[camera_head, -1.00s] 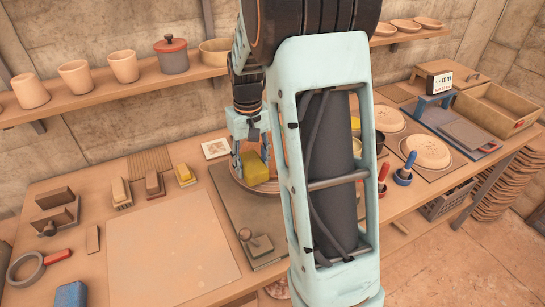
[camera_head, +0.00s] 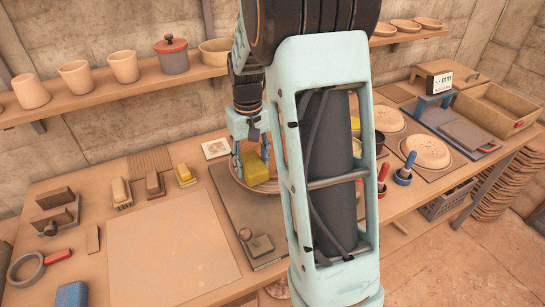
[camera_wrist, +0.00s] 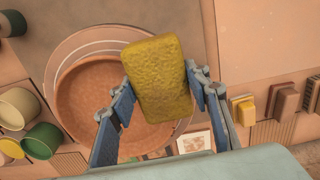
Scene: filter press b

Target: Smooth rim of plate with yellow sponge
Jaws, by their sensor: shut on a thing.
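My gripper (camera_wrist: 163,95) is shut on the yellow sponge (camera_wrist: 158,75), with one blue finger on each side of it in the wrist view. In the head view the sponge (camera_head: 257,168) hangs below my gripper (camera_head: 248,155), at the plate's rim. The plate (camera_wrist: 92,105) is a round, reddish-brown dish with a raised rim, on a paler round disc. The sponge overlaps the plate's rim in the wrist view. I cannot tell whether it touches the rim. In the head view my arm hides much of the plate (camera_head: 240,184).
A dark board (camera_head: 228,205) lies under the plate, with a handled block (camera_head: 258,243) on it. Brushes and small blocks (camera_head: 154,183) stand to the left. A pale square slab (camera_head: 170,245) lies at the front left. Pots stand on the shelf (camera_head: 130,90) behind.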

